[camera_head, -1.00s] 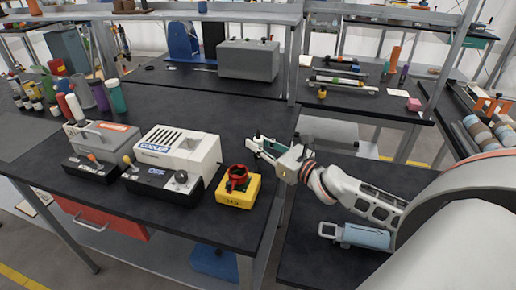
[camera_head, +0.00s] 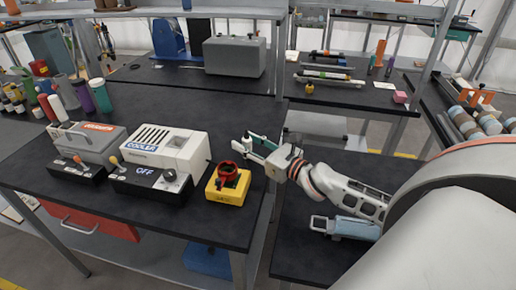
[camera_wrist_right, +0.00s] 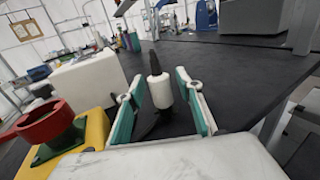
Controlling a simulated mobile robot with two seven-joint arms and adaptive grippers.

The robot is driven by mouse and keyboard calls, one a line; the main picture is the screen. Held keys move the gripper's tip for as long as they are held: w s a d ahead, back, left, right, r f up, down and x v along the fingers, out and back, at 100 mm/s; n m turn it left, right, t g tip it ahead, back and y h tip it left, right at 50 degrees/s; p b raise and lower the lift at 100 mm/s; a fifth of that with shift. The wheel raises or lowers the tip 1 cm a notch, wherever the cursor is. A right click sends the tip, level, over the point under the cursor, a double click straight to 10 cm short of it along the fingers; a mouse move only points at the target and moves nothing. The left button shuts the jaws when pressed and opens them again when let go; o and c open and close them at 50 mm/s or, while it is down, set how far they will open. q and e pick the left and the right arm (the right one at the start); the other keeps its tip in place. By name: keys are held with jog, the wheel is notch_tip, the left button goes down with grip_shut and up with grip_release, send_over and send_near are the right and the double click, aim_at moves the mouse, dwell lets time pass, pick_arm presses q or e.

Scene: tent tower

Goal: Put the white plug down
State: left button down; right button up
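The white plug (camera_wrist_right: 161,90) is a short white cylinder with a dark top. In the right wrist view it stands roughly upright over the black tabletop, between the two green-padded fingers of my right gripper (camera_wrist_right: 163,100). A narrow gap shows on each side of the plug, so the gripper looks open around it. Its lower end and any contact with the table are hard to make out. In the head view my right gripper (camera_head: 253,148) is low over the bench's right edge, and the plug is too small to tell from the fingers. My left gripper is out of view.
A yellow box with a red ring-shaped top (camera_head: 228,184) stands close left of the gripper. A white cooler unit (camera_head: 170,150) and its black control box (camera_head: 152,184) are farther left. The black bench top (camera_head: 200,108) behind is clear. A grey case (camera_head: 235,56) stands at the back.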

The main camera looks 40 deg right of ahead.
jog(key=b+v, duration=0.1)
jog(key=v, duration=1.1)
dwell(0.5)
